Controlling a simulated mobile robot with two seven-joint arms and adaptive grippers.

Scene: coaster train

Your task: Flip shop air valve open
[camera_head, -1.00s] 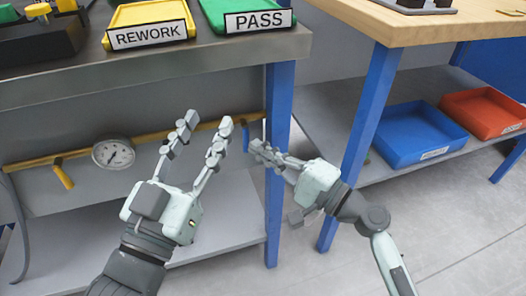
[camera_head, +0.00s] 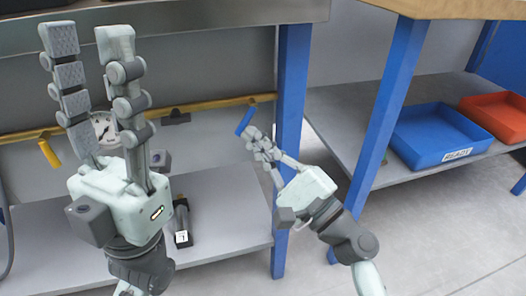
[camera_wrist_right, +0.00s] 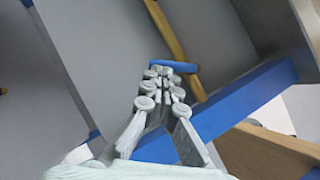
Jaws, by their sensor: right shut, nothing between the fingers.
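A blue valve handle (camera_head: 245,120) slants down and left from the yellow pipe (camera_head: 215,103) under the left bench. My right gripper (camera_head: 254,140) is shut and empty. Its fingertips (camera_wrist_right: 163,74) are right at the blue handle, and I cannot tell if they touch it. A yellow valve handle (camera_head: 49,152) hangs at the left of the pipe. My left gripper (camera_head: 88,40) is open and empty, fingers up, in front of the pipe and partly hiding the gauge. No valve label is readable.
A round gauge (camera_head: 103,127) and a dark fitting (camera_head: 176,117) sit along the pipe. A dark object with a tag (camera_head: 182,222) is on the lower shelf. Blue bench legs (camera_head: 291,100) stand right of the valve. Blue (camera_head: 440,135) and red (camera_head: 500,114) bins are farther right.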

